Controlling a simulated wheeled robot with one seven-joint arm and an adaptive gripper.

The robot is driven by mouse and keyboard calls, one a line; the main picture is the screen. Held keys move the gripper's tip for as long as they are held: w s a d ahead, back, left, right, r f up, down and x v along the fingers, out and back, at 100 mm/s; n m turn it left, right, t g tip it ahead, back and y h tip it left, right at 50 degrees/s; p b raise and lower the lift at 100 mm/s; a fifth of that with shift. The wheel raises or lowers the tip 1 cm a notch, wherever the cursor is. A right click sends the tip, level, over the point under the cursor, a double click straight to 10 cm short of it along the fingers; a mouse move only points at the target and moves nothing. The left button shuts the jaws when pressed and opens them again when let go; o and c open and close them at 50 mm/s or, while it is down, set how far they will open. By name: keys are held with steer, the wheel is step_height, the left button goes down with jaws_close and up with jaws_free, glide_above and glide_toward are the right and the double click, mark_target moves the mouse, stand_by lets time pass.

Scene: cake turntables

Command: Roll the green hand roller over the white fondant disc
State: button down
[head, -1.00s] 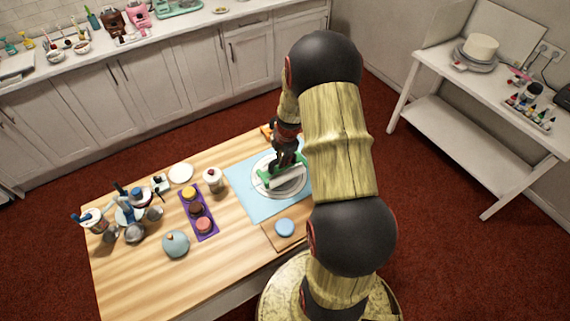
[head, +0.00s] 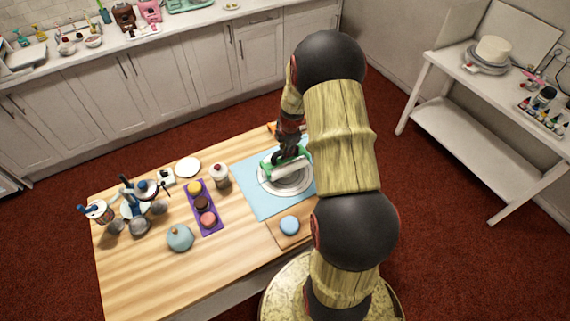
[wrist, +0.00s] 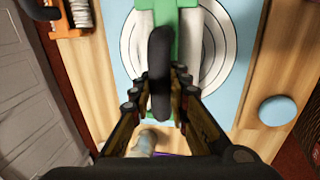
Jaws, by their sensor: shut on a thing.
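The green hand roller (head: 304,154) has a green frame and a pale cylinder. It lies across the far part of the white fondant disc (head: 287,184), which shows grey rings. My gripper (head: 287,150) is shut on the roller, above the disc's far side. In the wrist view, a dark handle stands between the fingers of my gripper (wrist: 160,95), and the green frame (wrist: 178,12) shows beyond. The disc (wrist: 216,50) shows on both sides of the frame; the roller hides its middle. Whether the cylinder touches the disc I cannot tell.
The disc lies on a light blue mat (head: 256,196). A blue round piece (head: 289,225) sits on a board in front. To the left stand a lidded jar (head: 219,176), a purple tray (head: 211,224) with round cakes and a teal pot (head: 180,238). The table's front left is clear.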

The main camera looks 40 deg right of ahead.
steer(key=shift+f, duration=0.15)
steer(key=shift+f+b, duration=0.35)
steer(key=shift+b, duration=0.15)
steer(key=shift+f+b, duration=0.75)
stand_by(0.4)
